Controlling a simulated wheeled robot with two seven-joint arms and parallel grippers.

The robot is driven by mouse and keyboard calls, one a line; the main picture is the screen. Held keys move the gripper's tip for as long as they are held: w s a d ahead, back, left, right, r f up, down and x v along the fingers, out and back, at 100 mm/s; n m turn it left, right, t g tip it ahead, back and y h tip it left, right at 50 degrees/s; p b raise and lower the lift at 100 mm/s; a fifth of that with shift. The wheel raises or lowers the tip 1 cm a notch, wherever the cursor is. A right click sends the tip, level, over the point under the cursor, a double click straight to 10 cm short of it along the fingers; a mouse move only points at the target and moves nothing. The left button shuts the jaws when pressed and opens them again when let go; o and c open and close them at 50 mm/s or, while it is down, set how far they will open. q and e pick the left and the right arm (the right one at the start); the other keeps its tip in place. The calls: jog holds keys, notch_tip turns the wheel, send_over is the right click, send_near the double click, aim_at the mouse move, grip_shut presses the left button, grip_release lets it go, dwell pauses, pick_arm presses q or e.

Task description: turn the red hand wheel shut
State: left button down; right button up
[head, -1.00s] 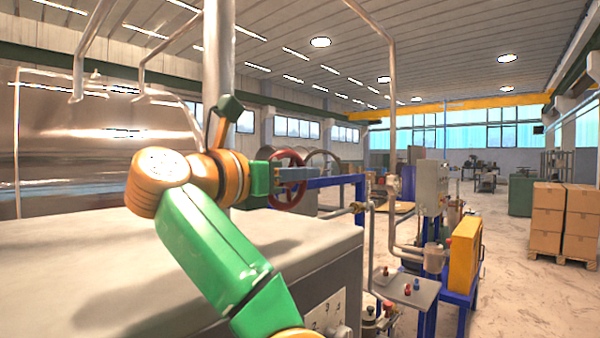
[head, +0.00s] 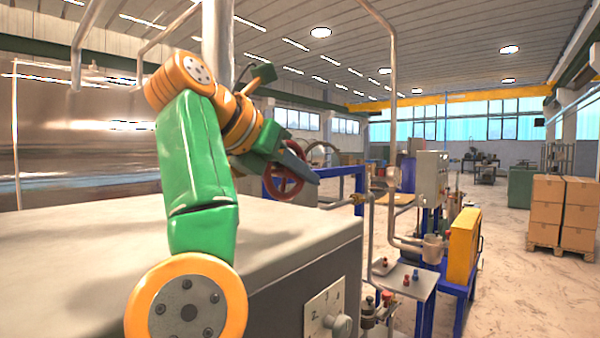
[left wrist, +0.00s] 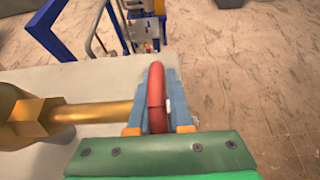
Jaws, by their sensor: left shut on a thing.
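The red hand wheel (head: 270,184) stands upright beyond the grey cabinet in the head view, partly covered by my left gripper. My left gripper (head: 304,168) reaches it from the upper left, its fingers slanting down to the right across the wheel. In the left wrist view the fingers of my left gripper (left wrist: 156,108) lie on both sides of the red rim (left wrist: 156,84) and are shut on it. A brass valve body with a stem (left wrist: 85,114) shows left of the rim. My right gripper is in neither view.
A large grey cabinet (head: 110,240) fills the lower left, below my left arm. A blue frame (head: 345,172) and pipes stand behind and right of the wheel. A yellow panel (head: 463,245) is farther right.

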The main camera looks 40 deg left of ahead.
pick_arm(q)
jog(key=c, duration=0.8)
grip_release()
jog(key=shift+c, duration=0.2)
jog(key=v, duration=0.7)
jog(key=shift+s+r, duration=0.1)
jog(key=shift+s, duration=0.05)
